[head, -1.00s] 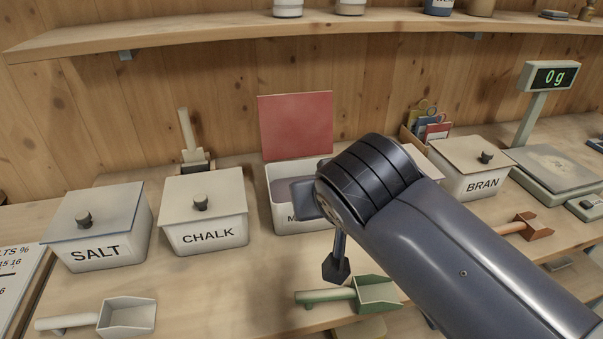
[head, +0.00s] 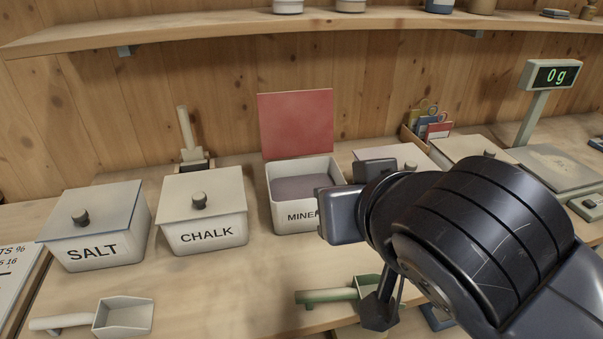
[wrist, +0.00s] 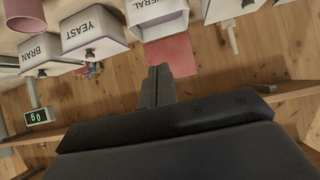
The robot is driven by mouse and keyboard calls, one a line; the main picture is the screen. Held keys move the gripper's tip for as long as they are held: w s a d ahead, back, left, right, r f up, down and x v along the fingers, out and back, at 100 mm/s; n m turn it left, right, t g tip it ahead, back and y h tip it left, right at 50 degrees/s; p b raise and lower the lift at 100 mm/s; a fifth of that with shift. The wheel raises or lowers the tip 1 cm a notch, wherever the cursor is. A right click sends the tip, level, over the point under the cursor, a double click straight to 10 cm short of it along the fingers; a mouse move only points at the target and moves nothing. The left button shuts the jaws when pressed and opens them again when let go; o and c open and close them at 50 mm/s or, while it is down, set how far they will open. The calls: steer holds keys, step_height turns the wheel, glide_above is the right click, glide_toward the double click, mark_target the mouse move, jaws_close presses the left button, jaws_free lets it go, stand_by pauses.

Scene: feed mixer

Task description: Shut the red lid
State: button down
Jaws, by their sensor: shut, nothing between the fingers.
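The red lid (head: 297,124) stands open and upright at the back of the white mineral box (head: 303,212), against the wooden wall. The box is open and its greyish contents show. Part of its label is hidden by my arm in the head view. In the wrist view, which is upside down, the red lid (wrist: 172,54) lies just beyond my gripper (wrist: 159,70). My gripper is shut and empty, with its fingertips overlapping the lid's lower edge in the picture. I cannot tell whether they touch it. The fingers are not clear in the head view.
A chalk box (head: 203,212) and a salt box (head: 95,230) stand left of the mineral box, lids shut. A yeast box (wrist: 92,36) and a bran box (wrist: 40,52) stand on its other side. A wooden shelf (head: 210,33) runs above. A green scoop (head: 325,296) lies in front.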

steer(key=s, duration=0.2)
steer(key=s+b, duration=0.1)
steer(key=shift+d+r, duration=0.15)
steer(key=shift+d, duration=0.1)
step_height(320, 180, up, 6)
steer(key=p, duration=0.4)
stand_by(0.4)
step_height(320, 180, down, 6)
steer(key=b, duration=0.3)
steer(key=shift+w+b, duration=0.3)
steer(key=shift+w, duration=0.1)
steer(key=shift+a, duration=0.1)
